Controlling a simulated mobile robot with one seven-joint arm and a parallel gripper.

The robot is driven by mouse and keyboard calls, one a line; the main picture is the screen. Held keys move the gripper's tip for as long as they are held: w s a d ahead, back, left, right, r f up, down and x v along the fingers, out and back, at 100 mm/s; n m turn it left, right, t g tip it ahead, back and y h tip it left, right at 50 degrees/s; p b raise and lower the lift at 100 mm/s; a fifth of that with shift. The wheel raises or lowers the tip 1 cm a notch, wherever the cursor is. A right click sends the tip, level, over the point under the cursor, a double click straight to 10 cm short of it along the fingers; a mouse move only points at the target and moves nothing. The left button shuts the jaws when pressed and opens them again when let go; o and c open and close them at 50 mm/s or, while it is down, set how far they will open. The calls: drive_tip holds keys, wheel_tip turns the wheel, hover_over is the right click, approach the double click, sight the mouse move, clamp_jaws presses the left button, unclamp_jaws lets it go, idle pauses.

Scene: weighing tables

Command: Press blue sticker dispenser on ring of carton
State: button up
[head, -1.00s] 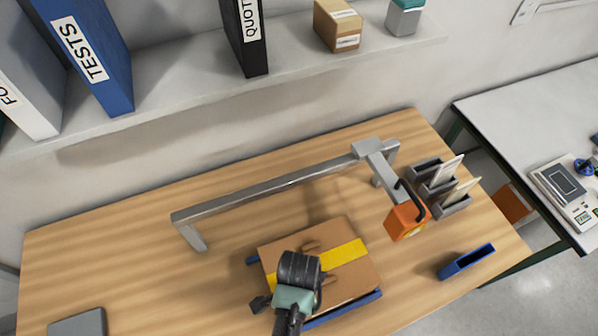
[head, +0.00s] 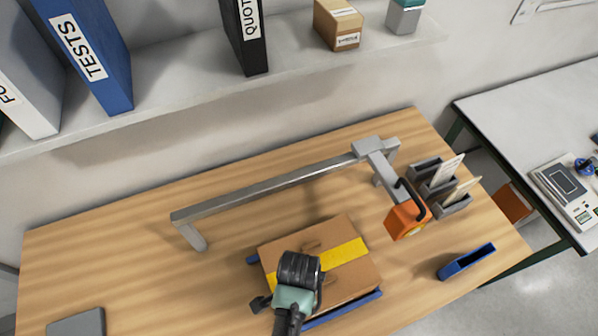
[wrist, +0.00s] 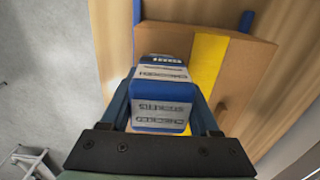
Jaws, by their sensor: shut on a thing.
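My gripper (wrist: 163,92) is shut on the blue sticker dispenser (wrist: 160,120), which has white labels reading CHECKED. The carton (head: 350,280) is brown with a yellow tape band and sits in a blue frame (head: 340,309) at the front middle of the table. In the head view my arm and hand cover the carton's left front part and hide the dispenser. In the wrist view the dispenser is over the carton's (wrist: 250,65) edge beside the yellow band. I cannot tell whether it touches the carton. I cannot make out the ring, which may be hidden.
A grey metal frame (head: 270,187) stands behind the carton, with an orange device (head: 406,220) on its right end. Grey card holders (head: 452,206) and an empty blue holder (head: 467,262) are at the right. A grey flat item (head: 77,324) lies front left. The table's left half is mostly clear.

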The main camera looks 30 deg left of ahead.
drive_tip(key=shift+f, duration=0.45)
idle(1.2)
drive_tip(key=shift+r+p, duration=0.9)
drive_tip(key=shift+r, duration=2.65)
